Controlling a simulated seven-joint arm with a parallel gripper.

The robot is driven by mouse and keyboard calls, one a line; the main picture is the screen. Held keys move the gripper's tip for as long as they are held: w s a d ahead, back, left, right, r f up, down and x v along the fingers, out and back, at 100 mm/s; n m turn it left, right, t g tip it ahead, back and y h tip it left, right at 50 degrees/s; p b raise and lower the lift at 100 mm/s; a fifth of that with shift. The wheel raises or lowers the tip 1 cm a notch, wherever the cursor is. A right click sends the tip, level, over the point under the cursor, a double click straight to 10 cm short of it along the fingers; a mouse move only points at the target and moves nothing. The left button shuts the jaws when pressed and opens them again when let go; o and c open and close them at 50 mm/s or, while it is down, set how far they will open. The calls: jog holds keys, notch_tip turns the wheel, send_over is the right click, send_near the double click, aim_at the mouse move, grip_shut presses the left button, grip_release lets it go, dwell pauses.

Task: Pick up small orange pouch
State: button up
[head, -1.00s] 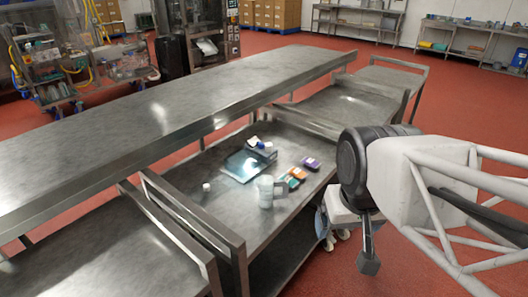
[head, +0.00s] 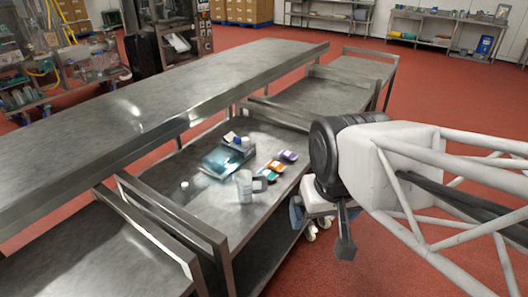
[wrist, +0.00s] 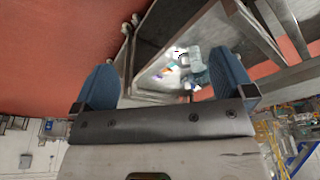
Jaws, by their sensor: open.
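The small orange pouch (head: 277,166) lies flat on the lower steel cart top. It is between a purple pouch (head: 288,155) and a teal-and-orange pouch (head: 268,174). My gripper (head: 298,213) is to the right of the cart in the head view, mostly hidden by my arm. In the wrist view my gripper (wrist: 165,68) shows two blue fingers spread wide with nothing between them. The pouches are small and far off beyond the fingers there, too small to tell apart well.
A clear jug (head: 244,187) stands just in front of the pouches. A large bluish pouch (head: 220,161) lies behind left, and a small white item (head: 185,184) lies left. A long raised steel table (head: 150,110) runs behind. Cart rails (head: 165,215) rise at left.

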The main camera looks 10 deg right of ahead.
jog(key=n+g, duration=0.3)
jog(key=n, duration=2.3)
send_over(276, 163)
notch_tip(276, 163, down, 28)
jog(key=shift+s, duration=0.15)
jog(key=shift+w+f+n, duration=0.2)
jog(key=shift+n, duration=0.1)
jog(key=shift+f, duration=0.1)
jog(key=shift+f, duration=1.2)
